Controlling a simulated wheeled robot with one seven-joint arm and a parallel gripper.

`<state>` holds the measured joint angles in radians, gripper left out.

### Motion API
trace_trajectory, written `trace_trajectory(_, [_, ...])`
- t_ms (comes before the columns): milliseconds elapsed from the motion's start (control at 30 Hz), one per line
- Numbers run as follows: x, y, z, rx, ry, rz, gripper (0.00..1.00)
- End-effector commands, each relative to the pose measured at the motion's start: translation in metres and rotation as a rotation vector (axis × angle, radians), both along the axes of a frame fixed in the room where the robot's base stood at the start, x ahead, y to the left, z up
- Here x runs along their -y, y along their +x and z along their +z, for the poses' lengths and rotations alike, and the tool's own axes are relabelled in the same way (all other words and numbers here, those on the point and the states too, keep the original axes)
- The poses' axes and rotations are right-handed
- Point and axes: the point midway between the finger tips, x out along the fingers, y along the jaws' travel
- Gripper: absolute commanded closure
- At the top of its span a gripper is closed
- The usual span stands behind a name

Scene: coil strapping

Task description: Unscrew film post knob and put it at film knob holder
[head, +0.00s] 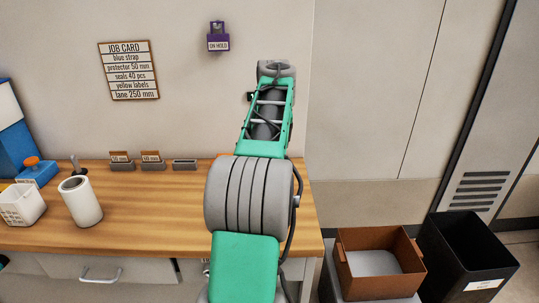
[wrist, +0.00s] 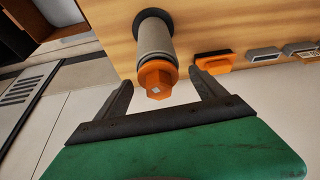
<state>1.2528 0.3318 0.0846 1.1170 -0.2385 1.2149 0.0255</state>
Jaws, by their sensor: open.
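The film post knob (wrist: 156,80) is an orange hexagonal piece on the end of the film post, which carries a pale grey roll (wrist: 155,40), in the wrist view. My gripper (wrist: 159,84) is open, with one dark finger on each side of the knob. I see gaps between the knob and both fingers. An orange block with a dark top (wrist: 213,62), which looks like the film knob holder, is on the wooden bench beside the post.
Grey card holders (head: 153,166) stand along the back of the wooden bench (head: 150,225). A white roll (head: 80,201) and a white basket (head: 21,204) are at the left. A brown box (head: 340,252) and a black bin (head: 465,255) are right of the bench.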

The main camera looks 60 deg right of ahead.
Motion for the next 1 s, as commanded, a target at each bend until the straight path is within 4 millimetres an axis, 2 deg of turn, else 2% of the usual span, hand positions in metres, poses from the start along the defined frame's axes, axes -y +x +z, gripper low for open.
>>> trace_trajectory(33, [0.0,0.003,-0.008,0.0,-0.004,-0.05,0.2])
trace_trajectory(67, [-0.001,0.003,-0.008,0.0,-0.002,-0.087,0.2])
trace_trajectory(200, [-0.001,0.005,0.0,0.001,0.0,-0.237,0.2])
trace_trajectory(233, [-0.001,0.005,0.01,0.001,0.003,-0.279,0.2])
trace_trajectory(433, [-0.001,0.005,0.01,-0.002,0.003,-0.513,0.2])
trace_trajectory(533, [0.0,0.004,0.005,-0.001,0.001,-0.577,0.2])
trace_trajectory(733, [0.0,0.003,-0.001,-0.001,0.0,-0.588,0.2])
trace_trajectory(1000, [0.0,0.003,0.0,0.0,0.0,-0.587,0.41])
